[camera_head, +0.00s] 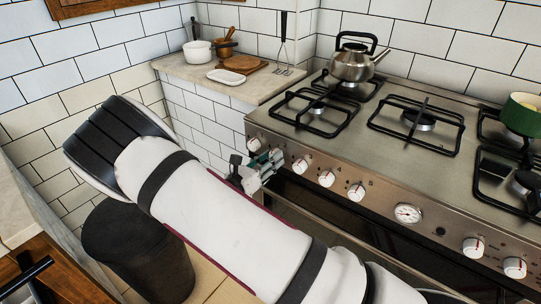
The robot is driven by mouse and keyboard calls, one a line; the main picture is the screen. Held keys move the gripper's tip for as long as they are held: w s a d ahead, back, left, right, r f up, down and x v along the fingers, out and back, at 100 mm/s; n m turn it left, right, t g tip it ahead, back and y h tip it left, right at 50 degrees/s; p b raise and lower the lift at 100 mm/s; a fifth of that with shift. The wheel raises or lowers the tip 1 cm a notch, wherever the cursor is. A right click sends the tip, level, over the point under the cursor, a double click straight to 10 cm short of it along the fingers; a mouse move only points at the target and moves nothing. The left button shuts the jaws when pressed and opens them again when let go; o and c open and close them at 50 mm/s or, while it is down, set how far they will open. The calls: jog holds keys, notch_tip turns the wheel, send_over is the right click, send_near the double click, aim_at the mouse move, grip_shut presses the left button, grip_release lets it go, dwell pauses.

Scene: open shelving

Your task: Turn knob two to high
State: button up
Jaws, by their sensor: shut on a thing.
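The stove's front panel (390,208) carries a row of white knobs. The leftmost knob (253,144) shows just above my gripper. My gripper (272,160) is at the second knob from the left, its fingers shut on that knob. The fingers cover most of knob two, so its pointer and setting cannot be read. The third knob (300,165), fourth knob (326,179) and fifth knob (356,191) are clear to the right of my gripper.
A steel kettle (352,65) stands on the back-left burner and a green pot (522,114) at the right. A dial (408,213) and more knobs (473,247) follow along the panel. A dark bin (135,250) stands behind my arm. A counter (210,82) adjoins the stove.

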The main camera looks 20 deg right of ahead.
jog(key=n+t+p, duration=0.1)
jog(key=n+p, duration=0.2)
jog(key=n, duration=0.6)
jog(key=shift+f+n, duration=0.15)
jog(key=shift+n, duration=0.25)
jog(key=shift+a, duration=0.1)
jog(key=o, duration=1.2)
jog(key=shift+c, duration=0.2)
jog(key=v, duration=1.1)
jog(key=shift+s+a, duration=0.25)
jog(key=shift+a, duration=0.15)
